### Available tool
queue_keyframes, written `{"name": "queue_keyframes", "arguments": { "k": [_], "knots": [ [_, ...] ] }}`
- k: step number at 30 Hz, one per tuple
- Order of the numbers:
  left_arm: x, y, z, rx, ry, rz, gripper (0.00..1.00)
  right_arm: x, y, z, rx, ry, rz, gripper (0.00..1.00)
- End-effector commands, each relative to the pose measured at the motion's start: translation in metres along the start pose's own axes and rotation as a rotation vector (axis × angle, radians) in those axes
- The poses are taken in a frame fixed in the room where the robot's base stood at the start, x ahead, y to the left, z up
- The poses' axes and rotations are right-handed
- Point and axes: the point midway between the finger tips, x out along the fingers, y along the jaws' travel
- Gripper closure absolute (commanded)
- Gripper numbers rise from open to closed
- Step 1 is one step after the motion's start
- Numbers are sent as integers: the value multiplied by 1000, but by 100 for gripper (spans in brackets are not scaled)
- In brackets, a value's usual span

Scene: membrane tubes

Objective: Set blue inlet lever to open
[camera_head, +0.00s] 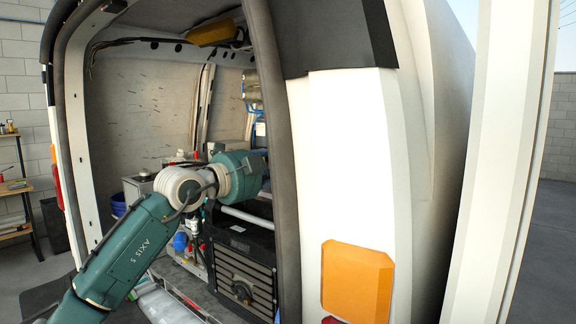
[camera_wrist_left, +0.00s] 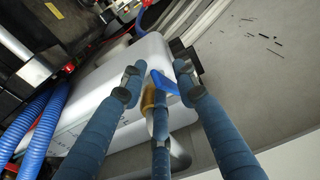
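The blue lever (camera_wrist_left: 165,82) shows in the left wrist view, beside a brass-coloured fitting (camera_wrist_left: 150,97) at the end of a white membrane tube (camera_wrist_left: 145,60). My left gripper (camera_wrist_left: 158,76) is open, with blue-grey fingers on the left and right of the lever and a third finger below it. The fingers look apart from the lever; I cannot tell if any touches it. In the head view my left arm reaches into the van, and its gripper is hidden behind the van's rear pillar. The lever cannot be made out there. My right gripper is not in view.
The van's rear pillar (camera_head: 277,150) stands close to my left wrist. A black ribbed unit (camera_head: 243,275) sits below the arm. Blue corrugated hoses (camera_wrist_left: 42,130) run on the left of the wrist view. A grey wall panel (camera_wrist_left: 265,75) lies to the right.

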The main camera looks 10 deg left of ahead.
Motion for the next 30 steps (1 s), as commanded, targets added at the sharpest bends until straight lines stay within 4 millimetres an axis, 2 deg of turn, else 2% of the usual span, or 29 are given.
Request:
{"name": "queue_keyframes", "arguments": {
  "k": [7, 10, 24, 30],
  "knots": [
    [-2, -1, 1, 1, -1, -1, 70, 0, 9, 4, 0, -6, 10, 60],
    [-9, -1, 1, 2, -1, -2, 70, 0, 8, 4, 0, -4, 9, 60],
    [-100, 1, 1, 0, -2, 1, 70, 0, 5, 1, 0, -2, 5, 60],
    [-118, 1, 0, 0, 0, 0, 70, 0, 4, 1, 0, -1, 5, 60]
  ]
}}
